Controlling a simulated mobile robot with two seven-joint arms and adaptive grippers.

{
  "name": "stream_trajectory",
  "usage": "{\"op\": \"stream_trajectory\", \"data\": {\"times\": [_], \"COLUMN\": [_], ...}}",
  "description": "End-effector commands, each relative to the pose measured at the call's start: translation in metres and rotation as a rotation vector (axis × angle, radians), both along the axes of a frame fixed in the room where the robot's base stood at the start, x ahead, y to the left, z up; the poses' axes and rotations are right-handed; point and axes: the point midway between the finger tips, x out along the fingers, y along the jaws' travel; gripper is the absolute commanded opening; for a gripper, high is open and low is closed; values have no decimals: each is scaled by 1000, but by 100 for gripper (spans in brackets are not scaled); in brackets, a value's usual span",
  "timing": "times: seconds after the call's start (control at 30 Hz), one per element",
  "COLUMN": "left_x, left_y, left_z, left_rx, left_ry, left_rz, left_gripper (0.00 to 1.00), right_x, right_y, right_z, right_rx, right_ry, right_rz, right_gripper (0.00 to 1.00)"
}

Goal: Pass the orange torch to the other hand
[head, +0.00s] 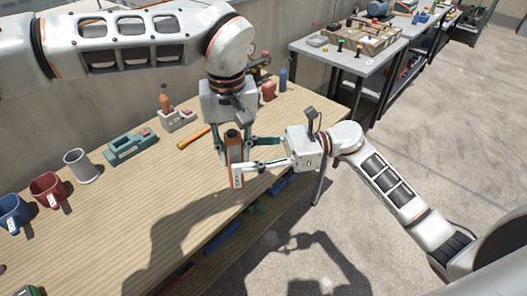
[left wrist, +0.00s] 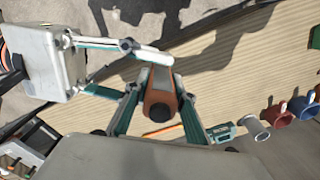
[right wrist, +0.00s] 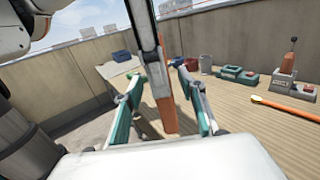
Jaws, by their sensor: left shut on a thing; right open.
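The orange torch (head: 235,150), with a dark end, hangs upright above the workbench (head: 130,215). My left gripper (head: 233,158) points down from above and is shut on it; the torch also shows between those fingers in the left wrist view (left wrist: 158,92). My right gripper (head: 250,160) comes in from the right, level, and is open with its fingers reaching to either side of the torch's lower part. In the right wrist view the torch (right wrist: 168,115) stands between the open right fingers, partly hidden by a left finger. Whether the right fingers touch it, I cannot tell.
On the bench stand a blue mug (head: 13,212), a red mug (head: 47,189), a grey mug (head: 80,166), a green tool holder (head: 130,146) and a grey holder (head: 176,119). An orange-yellow tool (head: 194,138) lies behind the torch. A grey table (head: 345,62) stands beyond.

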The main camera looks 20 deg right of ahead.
Motion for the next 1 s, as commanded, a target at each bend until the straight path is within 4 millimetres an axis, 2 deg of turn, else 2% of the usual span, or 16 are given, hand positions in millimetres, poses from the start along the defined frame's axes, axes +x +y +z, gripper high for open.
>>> {"op": "stream_trajectory", "data": {"times": [0.2, 0.57, 0.63, 0.73, 0.83, 0.87, 0.9, 1.0], "left_x": [0, 0, 0, 0, 0, 0, 0, 0], "left_y": [0, 0, 0, 0, 0, 0, 0, 0], "left_z": [0, 0, 0, 1, 1, 1, 1, 1], "left_rx": [0, -1, -1, -1, 0, 0, 0, 0], "left_ry": [-1, -1, -1, -1, -1, -1, -1, -1], "left_rz": [0, 0, 0, 0, 0, 0, 0, 0], "left_gripper": [0, 0, 0, 0, 0, 32, 42, 44], "right_x": [2, 2, 2, 2, 2, 2, 2, 2], "right_y": [22, 26, 26, 26, 26, 26, 26, 26], "right_z": [0, 0, 0, 0, 0, 1, 1, 1], "right_rx": [2, 0, 0, 0, 0, 2, 2, 2], "right_ry": [1, 2, 1, 2, 2, 1, 1, 1], "right_rz": [0, 0, -1, 0, 0, 0, 0, 0], "right_gripper": [40, 40, 27, 1, 0, 0, 0, 0]}}
